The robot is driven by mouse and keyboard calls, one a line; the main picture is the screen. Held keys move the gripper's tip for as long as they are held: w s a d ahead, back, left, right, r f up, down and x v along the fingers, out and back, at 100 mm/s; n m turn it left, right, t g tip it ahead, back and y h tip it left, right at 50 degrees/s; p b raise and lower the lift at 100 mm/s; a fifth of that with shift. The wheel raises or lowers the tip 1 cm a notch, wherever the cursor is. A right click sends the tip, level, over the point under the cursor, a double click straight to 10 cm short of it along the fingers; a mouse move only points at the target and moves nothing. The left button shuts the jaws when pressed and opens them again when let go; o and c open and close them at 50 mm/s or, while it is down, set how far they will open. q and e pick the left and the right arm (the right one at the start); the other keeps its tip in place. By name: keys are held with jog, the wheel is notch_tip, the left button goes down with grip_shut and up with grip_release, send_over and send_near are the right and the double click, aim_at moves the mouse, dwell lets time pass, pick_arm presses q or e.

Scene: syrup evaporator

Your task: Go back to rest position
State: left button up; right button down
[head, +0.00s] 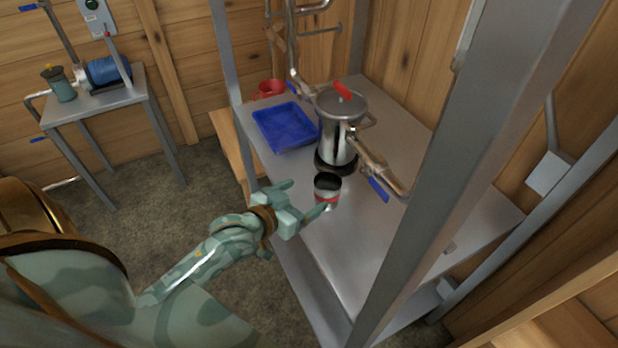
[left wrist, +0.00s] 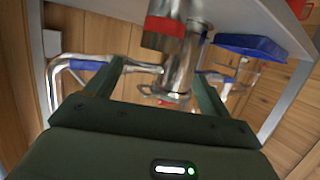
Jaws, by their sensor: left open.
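My left gripper (head: 303,198) is open, at the near left edge of the metal table. Its two fingers (left wrist: 160,75) point toward a small metal cup with a red band (head: 327,188). The cup stands upright on the table just beyond the fingertips, and one finger overlaps its lower edge in the head view. In the left wrist view, which looks upside down, the cup (left wrist: 165,28) shows past the fingertips, with nothing clearly gripped. I cannot tell whether a finger touches it. My right gripper is not in view.
A steel canister (head: 338,130) with a red handle and a blue-handled pipe stands behind the cup. A blue tray (head: 284,127) and red mug (head: 272,88) are farther back. A grey frame post (head: 440,190) rises at right. Open floor (head: 195,185) lies left of the table.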

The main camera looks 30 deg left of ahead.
pick_arm(q)
jog(key=s+a+m+g+y, duration=0.2)
jog(key=s+m+g+y, duration=0.5)
jog(key=s, duration=0.9)
jog(key=s+d+f+n+g+h, duration=0.1)
jog(key=s+d+f+g+h, duration=0.15)
jog(key=f, duration=1.15)
jog(key=s+d+f+n+g+h, duration=0.1)
jog(key=s+d+f, duration=0.15)
jog(key=f, duration=1.05)
jog(key=s+f+n+g+h, duration=0.1)
jog(key=s+f+n+g, duration=0.1)
jog(key=s+f, duration=1.2)
jog(key=s+g, duration=0.1)
jog(key=s, duration=0.3)
jog(key=shift+a+f+n, duration=0.2)
jog(key=shift+n, duration=0.1)
jog(key=shift+s+h, duration=0.1)
jog(key=shift+h, duration=0.15)
